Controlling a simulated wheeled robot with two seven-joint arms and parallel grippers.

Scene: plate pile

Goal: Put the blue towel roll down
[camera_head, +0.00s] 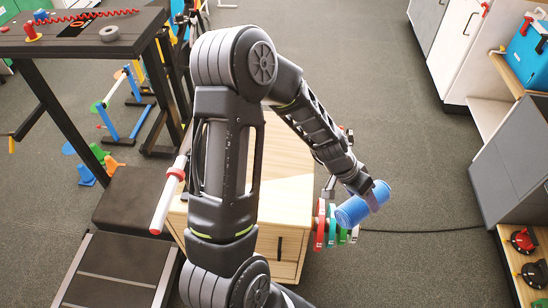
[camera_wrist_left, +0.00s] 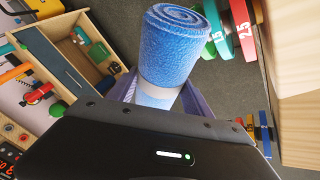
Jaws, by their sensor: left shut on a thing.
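The blue towel roll (camera_head: 358,205) is a thick rolled cloth with a pale band around it. My left gripper (camera_head: 376,194) is shut on it and holds it up in the air, to the right of the wooden cabinet. In the left wrist view the towel roll (camera_wrist_left: 172,48) stands out between the fingers, with its spiral end showing. The fingers are mostly hidden behind the roll and the gripper body. My right gripper is in neither view.
A light wooden cabinet (camera_head: 283,200) stands behind my arm, with coloured weight plates (camera_head: 328,226) at its right side, close to the roll. A dark table (camera_head: 75,43) is at upper left. Grey shelves (camera_head: 512,165) stand at right. Carpet (camera_head: 415,180) between is clear except for a cable.

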